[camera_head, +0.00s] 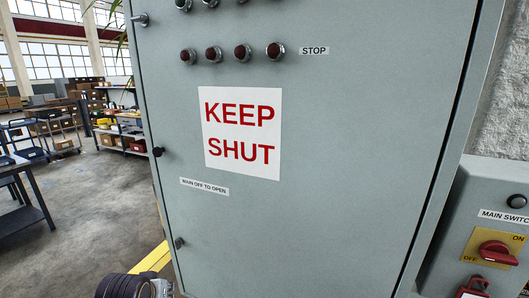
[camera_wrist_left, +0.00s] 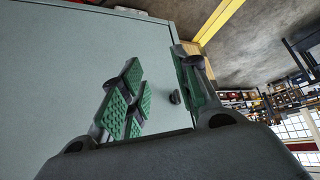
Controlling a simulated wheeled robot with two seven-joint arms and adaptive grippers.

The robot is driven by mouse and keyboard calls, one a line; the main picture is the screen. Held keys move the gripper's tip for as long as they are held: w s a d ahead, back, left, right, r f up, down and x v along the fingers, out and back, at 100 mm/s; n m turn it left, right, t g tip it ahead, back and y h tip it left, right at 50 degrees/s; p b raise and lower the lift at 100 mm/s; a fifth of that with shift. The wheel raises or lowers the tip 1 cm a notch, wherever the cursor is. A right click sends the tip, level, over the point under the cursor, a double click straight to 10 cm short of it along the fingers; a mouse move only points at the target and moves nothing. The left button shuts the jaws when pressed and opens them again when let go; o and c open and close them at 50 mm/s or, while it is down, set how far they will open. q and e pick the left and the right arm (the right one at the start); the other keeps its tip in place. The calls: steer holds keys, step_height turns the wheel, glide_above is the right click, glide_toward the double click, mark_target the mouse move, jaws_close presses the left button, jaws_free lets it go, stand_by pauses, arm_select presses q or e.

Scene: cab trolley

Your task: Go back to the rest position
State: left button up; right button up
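A grey-green cabinet door (camera_head: 330,215) fills the middle of the head view and looks closed. It carries a "KEEP SHUT" sign (camera_head: 241,133) and, along its left edge, a dark knob (camera_head: 157,152). A black ribbed part of my arm shows at the bottom left of the head view. My left gripper (camera_wrist_left: 160,78) shows in the left wrist view with its green-padded fingers spread and nothing between them. A dark knob (camera_wrist_left: 174,97) on the door shows past the fingers, apart from them as far as I can tell. My right gripper is out of view.
A main switch box with a red rotary handle (camera_head: 497,253) and a red padlock (camera_head: 474,288) stands at the right. Red lamps (camera_head: 242,51) line the door's top. A dark table (camera_head: 25,205) and shelves stand left; open floor (camera_head: 95,200) lies between.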

arm_select(q)
steer(key=s+d+f+m+g+h, duration=0.1)
steer(key=s+d+f+m+g, duration=0.15)
steer(key=s+f, duration=0.45)
steer(key=s+d+f+m+g+h, duration=0.1)
steer(key=s+d+f+m, duration=0.15)
steer(key=s+f, duration=0.5)
steer(key=s+f+g, duration=0.1)
steer(key=s+f, duration=0.2)
steer(key=f, duration=2.8)
steer(key=s+a+f+g, duration=0.1)
steer(key=s+a+f, duration=0.2)
steer(key=s+f, duration=1.7)
steer(key=s, duration=0.3)
steer(key=shift+f+y+b, duration=0.3)
steer(key=shift+f, duration=0.05)
steer(key=shift+a+g, duration=0.1)
steer(key=shift+g, duration=0.15)
